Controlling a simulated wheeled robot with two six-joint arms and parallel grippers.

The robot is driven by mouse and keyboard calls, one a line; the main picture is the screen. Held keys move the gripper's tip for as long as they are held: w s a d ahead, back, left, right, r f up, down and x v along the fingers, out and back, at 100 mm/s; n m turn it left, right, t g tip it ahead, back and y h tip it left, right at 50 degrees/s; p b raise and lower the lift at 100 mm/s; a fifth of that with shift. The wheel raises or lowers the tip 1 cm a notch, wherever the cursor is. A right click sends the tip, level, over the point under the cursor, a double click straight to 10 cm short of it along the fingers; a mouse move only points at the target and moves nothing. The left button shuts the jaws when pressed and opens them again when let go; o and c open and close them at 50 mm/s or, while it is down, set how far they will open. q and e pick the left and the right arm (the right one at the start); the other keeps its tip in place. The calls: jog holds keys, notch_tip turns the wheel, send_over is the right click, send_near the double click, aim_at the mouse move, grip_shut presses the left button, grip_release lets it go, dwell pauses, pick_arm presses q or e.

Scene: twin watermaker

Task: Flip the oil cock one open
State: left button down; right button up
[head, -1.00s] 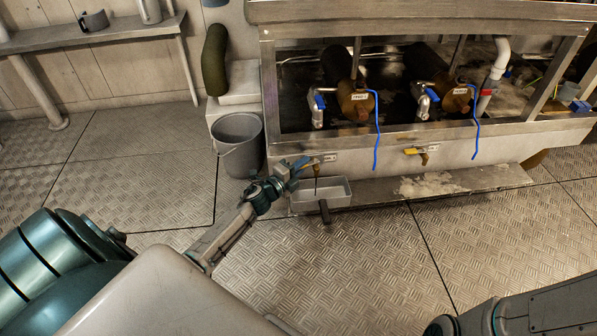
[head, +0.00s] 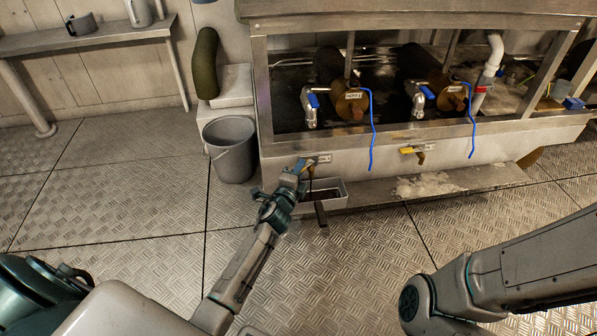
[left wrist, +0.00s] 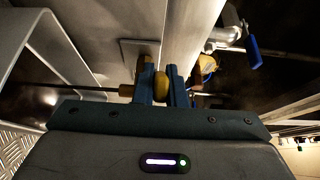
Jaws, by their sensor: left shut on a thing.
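The left oil cock (head: 322,158) is a small brass valve with a yellow handle, low on the bench's front panel. My left gripper (head: 303,168) is at this cock. In the left wrist view its blue fingers (left wrist: 161,88) are shut on the yellow handle (left wrist: 162,87). The fingers partly hide the cock, so its handle angle is hard to tell. A thin dark line, which looks like oil, runs from the cock down to a grey tray (head: 335,189); it also shows in the left wrist view (left wrist: 75,91). My right gripper is out of view.
A second yellow-handled cock (head: 412,151) sits farther right on the panel. Blue-levered taps and blue tubes are above. A grey bucket (head: 231,150) stands left of the bench. A ledge (head: 470,177) runs below the panel. The floor in front is clear.

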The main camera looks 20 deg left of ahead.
pick_arm(q)
jog(key=c, duration=1.5)
grip_release()
jog(key=s, duration=0.7)
jog(key=s+d, duration=0.1)
jog(key=s, duration=0.2)
jog(key=shift+s, duration=0.4)
